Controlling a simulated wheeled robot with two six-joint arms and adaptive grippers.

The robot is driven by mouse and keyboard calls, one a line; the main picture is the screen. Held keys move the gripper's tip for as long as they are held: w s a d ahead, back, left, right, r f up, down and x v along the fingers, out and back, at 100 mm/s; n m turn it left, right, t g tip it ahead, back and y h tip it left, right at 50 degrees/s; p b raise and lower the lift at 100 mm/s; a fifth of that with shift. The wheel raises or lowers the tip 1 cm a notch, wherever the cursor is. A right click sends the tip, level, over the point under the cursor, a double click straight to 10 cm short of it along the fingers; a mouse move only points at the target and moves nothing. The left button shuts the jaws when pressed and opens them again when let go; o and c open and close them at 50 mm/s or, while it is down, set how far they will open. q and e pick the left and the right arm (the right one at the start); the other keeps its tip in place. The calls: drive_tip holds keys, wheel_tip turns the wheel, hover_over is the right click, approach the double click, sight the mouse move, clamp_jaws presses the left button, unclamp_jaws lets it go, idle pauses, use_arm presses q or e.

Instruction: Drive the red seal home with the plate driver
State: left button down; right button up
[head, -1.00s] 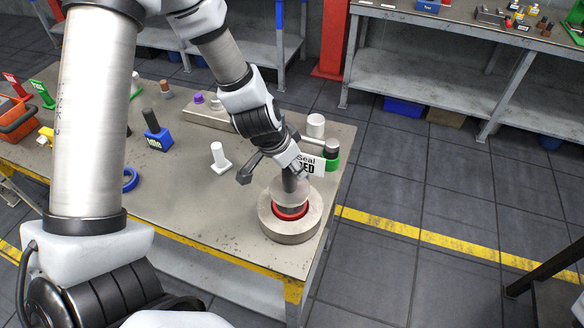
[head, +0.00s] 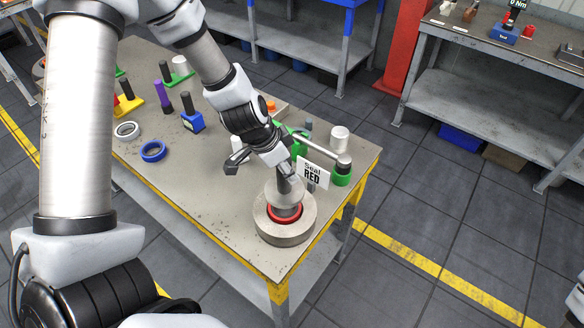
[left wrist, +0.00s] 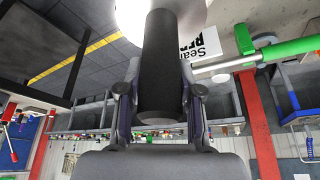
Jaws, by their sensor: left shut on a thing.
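My left gripper (head: 286,172) is shut on the dark handle of the plate driver (head: 285,192). In the left wrist view the black handle (left wrist: 160,70) stands between the two fingers, with its pale round plate beyond. The driver is upright over the red seal (head: 284,214), whose red rim shows below the plate. The seal is in the opening of a round grey metal housing (head: 284,236) near the table's front corner. How deep the seal sits, and whether the plate touches it, I cannot tell.
A "Seal RED" sign (head: 313,172) stands close behind the driver. Beside it are a metal bar with a green end (head: 342,177) and a white cylinder (head: 339,138). A blue ring (head: 153,151), white ring (head: 126,131) and blue block (head: 193,121) are to the left. The front-left tabletop is clear.

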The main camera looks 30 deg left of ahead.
use_arm(q)
drive_tip(key=shift+s+a, duration=0.15)
drive_tip(key=shift+a, duration=0.55)
drive_tip(key=shift+w+d+f+b, duration=0.75)
drive_tip(key=shift+d+f, duration=0.05)
drive_tip(key=shift+f, duration=0.2)
drive_tip(key=f+b, duration=0.2)
drive_tip(key=s+a+f+b, duration=0.1)
drive_tip(key=shift+d+f+b, duration=0.1)
drive_tip(key=shift+f+b, duration=0.3)
drive_tip(key=shift+f, duration=0.05)
drive_tip(key=shift+w+d, duration=0.1)
drive_tip(key=shift+w, duration=0.1)
drive_tip(key=shift+d+r, duration=0.1)
drive_tip(key=shift+d, duration=0.05)
drive_tip(key=shift+s+r+p, duration=0.15)
drive_tip(key=shift+s+p, duration=0.05)
drive_tip(key=shift+p, duration=0.1)
drive_tip(key=shift+a, duration=0.2)
use_arm(e)
drive_tip(key=f, duration=0.4)
drive_tip(key=shift+w+a+f, duration=0.1)
drive_tip(key=shift+a+f, duration=0.1)
drive_tip(key=shift+f, duration=0.05)
use_arm(q)
drive_tip(key=shift+w+d, duration=0.1)
drive_tip(key=shift+w, duration=0.05)
use_arm(e)
drive_tip(key=shift+f, duration=0.2)
